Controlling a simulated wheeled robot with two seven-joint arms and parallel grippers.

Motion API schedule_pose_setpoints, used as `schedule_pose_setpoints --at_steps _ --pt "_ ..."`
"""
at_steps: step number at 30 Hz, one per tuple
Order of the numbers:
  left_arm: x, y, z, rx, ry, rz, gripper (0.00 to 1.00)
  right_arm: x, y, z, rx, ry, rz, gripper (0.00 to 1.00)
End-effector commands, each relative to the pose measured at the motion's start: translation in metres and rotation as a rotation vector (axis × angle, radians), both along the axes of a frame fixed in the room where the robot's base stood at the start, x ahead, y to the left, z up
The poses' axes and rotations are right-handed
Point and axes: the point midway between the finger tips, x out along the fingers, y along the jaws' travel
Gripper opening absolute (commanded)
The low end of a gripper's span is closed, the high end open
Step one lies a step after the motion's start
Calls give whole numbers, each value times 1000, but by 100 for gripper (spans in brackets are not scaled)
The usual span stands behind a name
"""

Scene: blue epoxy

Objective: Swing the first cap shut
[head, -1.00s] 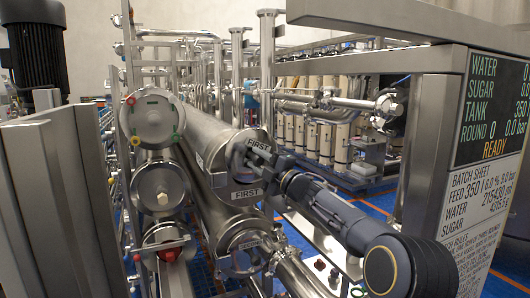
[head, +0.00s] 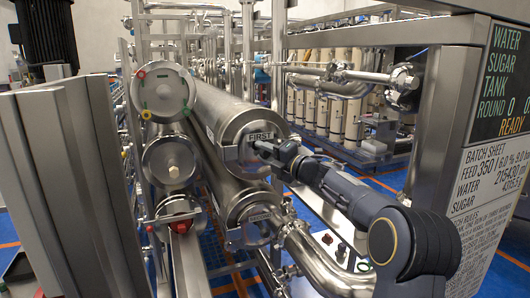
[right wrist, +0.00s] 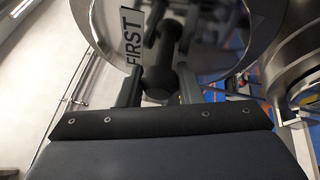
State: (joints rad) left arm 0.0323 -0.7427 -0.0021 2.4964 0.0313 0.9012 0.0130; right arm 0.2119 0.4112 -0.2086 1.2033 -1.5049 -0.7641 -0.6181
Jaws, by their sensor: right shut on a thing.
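The first cap (head: 247,153) is a round shiny metal disc with a "FIRST" label, at the front end of the upper large steel tube (head: 225,108). It looks close against the tube's end, but I cannot tell if it is fully seated. My right gripper (head: 262,148) is shut on the cap's dark handle, coming in from the right. In the right wrist view, the cap (right wrist: 215,55) fills the top, and the handle (right wrist: 157,82) sits between the gripper's two fingers (right wrist: 158,90). My left gripper is not in view.
A bent steel pipe (head: 335,265) lies below my right arm. Grey metal panels (head: 60,190) stand at the left, and a sign board (head: 490,160) at the right.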

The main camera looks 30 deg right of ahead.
Motion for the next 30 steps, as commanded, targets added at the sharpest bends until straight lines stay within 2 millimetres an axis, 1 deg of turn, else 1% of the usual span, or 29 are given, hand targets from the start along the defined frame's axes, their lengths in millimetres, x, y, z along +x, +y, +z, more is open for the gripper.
schedule_pose_setpoints --at_steps 1,8,9,10,19,22,26,30 --pt "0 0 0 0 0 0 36 1 1 -5 -5 9 2 0" --pt "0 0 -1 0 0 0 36 1 1 -7 -5 11 3 0" --pt "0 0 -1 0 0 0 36 1 1 -7 -5 11 3 36" --pt "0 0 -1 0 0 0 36 1 1 -7 -5 11 3 39" --pt "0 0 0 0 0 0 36 0 0 -5 -3 8 1 39" --pt "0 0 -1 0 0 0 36 -3 -2 -5 -2 7 -1 39" --pt "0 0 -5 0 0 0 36 -19 -8 -7 -2 6 -2 39" --pt "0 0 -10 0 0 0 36 -42 -16 -9 -3 6 -2 39"
